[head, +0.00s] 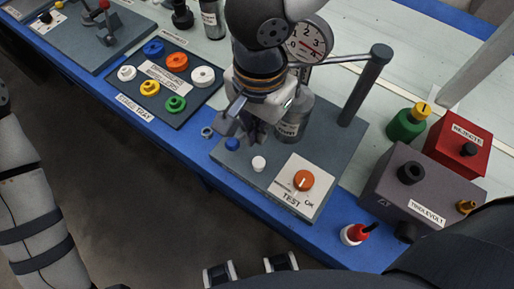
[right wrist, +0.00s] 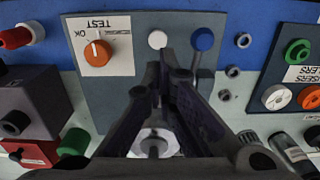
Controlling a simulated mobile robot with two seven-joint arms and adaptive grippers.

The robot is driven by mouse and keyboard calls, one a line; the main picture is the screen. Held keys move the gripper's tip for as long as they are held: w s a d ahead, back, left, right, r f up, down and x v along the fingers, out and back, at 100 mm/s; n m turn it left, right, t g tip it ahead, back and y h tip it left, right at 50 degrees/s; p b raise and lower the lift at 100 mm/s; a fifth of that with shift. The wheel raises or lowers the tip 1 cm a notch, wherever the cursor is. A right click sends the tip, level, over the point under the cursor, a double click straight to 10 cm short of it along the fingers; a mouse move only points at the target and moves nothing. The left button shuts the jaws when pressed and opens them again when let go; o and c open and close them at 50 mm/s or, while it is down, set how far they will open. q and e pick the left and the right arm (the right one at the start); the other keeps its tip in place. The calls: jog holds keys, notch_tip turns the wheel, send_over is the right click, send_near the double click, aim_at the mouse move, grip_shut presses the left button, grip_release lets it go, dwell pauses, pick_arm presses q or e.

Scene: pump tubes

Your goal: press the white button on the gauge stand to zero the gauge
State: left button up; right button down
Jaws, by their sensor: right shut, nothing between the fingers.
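The gauge stand's grey base plate (head: 330,150) lies on the blue-edged table. My right gripper (head: 251,136) is shut and empty, pointing down just behind the white button. In the right wrist view the fingertips (right wrist: 162,58) lie close to the white button (right wrist: 157,40); contact cannot be told.
A spares tray (head: 197,101) with colored caps lies left of the stand.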

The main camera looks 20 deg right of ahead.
aim_at(258, 160)
notch_tip(258, 160, down, 9)
jog(key=shift+f+b, duration=0.15)
jog(key=shift+b, duration=0.85)
pick_arm(q)
jog(key=s+f+g, duration=0.1)
jog(key=s+f, duration=0.1)
jog(key=shift+s+f, duration=0.35)
jog(key=shift+f, duration=0.05)
